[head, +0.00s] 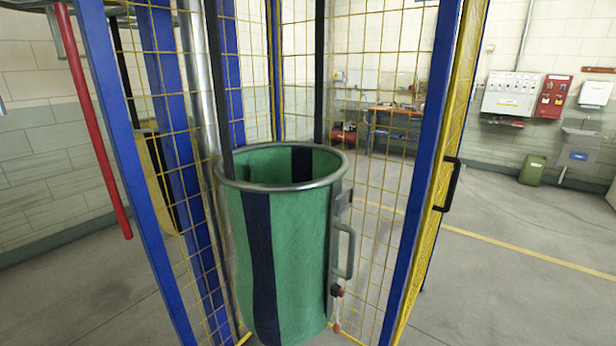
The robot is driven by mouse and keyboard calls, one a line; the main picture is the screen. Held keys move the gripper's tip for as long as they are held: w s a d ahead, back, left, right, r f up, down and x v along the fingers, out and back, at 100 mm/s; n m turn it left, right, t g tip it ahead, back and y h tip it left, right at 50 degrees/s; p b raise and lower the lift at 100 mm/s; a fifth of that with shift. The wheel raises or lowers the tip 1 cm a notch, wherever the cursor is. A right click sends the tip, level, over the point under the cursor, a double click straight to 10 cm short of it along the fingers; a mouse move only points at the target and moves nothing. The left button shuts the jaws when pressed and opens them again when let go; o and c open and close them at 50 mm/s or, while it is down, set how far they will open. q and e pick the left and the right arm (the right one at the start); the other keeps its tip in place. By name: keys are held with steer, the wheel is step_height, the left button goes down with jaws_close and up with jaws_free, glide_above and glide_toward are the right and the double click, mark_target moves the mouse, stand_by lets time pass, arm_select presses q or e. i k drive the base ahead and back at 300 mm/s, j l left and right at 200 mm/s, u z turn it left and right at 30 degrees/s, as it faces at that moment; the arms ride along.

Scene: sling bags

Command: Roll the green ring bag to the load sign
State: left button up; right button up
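The green ring bag (300,255) hangs upright in the middle of the head view, between blue posts. It is green cloth with dark navy vertical stripes. A round grey metal ring (283,187) holds its mouth open, and the inside looks empty as far as I can see. Dark straps (320,75) run up from the ring out of the picture. A grey handle (350,250) is on its right side, with a small red-tipped cord below. The bag's bottom is near the lower picture edge. I see no load sign. Neither gripper is in view.
Yellow wire mesh and blue posts (425,165) stand around the bag. A yellow mesh door (450,130) with a black handle (450,185) is at right. A red bar (92,120) hangs at left. Open floor (520,240) lies right; a workbench (390,115) stands behind.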

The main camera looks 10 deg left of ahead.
mark_target(286, 201)
steer(key=i+l+u, duration=0.2)
steer(key=i+u, duration=0.2)
steer(key=i+l+u, duration=0.25)
steer(key=u, duration=0.15)
steer(key=i+l+u, duration=0.25)
steer(key=l+u, duration=0.15)
steer(key=i+l+u, duration=0.2)
steer(key=l+u, duration=0.2)
